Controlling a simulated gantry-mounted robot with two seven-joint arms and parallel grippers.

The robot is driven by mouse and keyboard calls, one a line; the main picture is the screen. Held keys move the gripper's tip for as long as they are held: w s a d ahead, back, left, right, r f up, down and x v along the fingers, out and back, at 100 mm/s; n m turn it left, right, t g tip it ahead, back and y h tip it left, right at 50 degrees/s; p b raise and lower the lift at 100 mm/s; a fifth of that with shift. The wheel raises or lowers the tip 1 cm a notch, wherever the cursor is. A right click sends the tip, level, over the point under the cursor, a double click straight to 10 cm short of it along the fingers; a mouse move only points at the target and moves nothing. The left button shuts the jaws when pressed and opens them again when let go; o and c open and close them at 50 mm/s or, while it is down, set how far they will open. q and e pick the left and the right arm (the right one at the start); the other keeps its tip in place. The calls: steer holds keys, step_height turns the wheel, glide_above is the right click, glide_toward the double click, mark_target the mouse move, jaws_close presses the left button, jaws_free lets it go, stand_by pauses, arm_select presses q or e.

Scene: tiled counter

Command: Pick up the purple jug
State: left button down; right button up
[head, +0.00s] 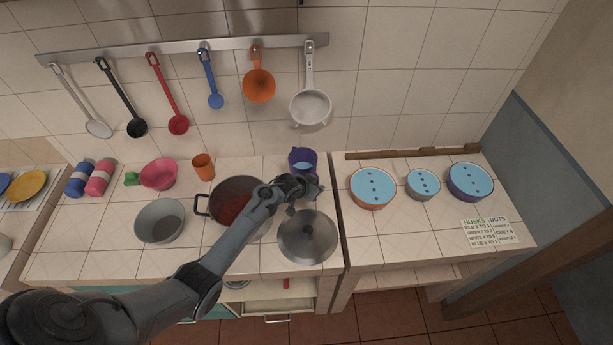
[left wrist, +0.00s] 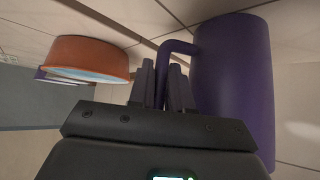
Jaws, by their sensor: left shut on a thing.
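The purple jug (head: 302,160) stands upright on the tiled counter near the back wall, with pale blue contents visible at its top. In the left wrist view the jug (left wrist: 233,85) fills the right side, and its handle (left wrist: 176,47) passes between the fingers. My left gripper (head: 314,187) is at the front of the jug, and in the wrist view the left gripper (left wrist: 168,82) is shut on the handle. The gripper hides the lower part of the jug in the head view. My right gripper is not in view.
An orange bowl (head: 371,199) and other blue-topped bowls stand to the right. Utensils hang above from a rail (head: 180,50).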

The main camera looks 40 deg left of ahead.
arm_select(q)
steer(key=shift+r, duration=0.25)
steer(key=shift+r, duration=0.5)
steer(key=r, duration=0.3)
steer(key=shift+d+b, duration=0.3)
steer(key=shift+d, duration=0.05)
steer(key=d+r+b, duration=0.2)
steer(key=d+r, duration=0.4)
steer(key=d, duration=0.5)
steer(key=shift+r, duration=0.35)
steer(key=c, duration=1.6)
jaws_free()
jaws_close()
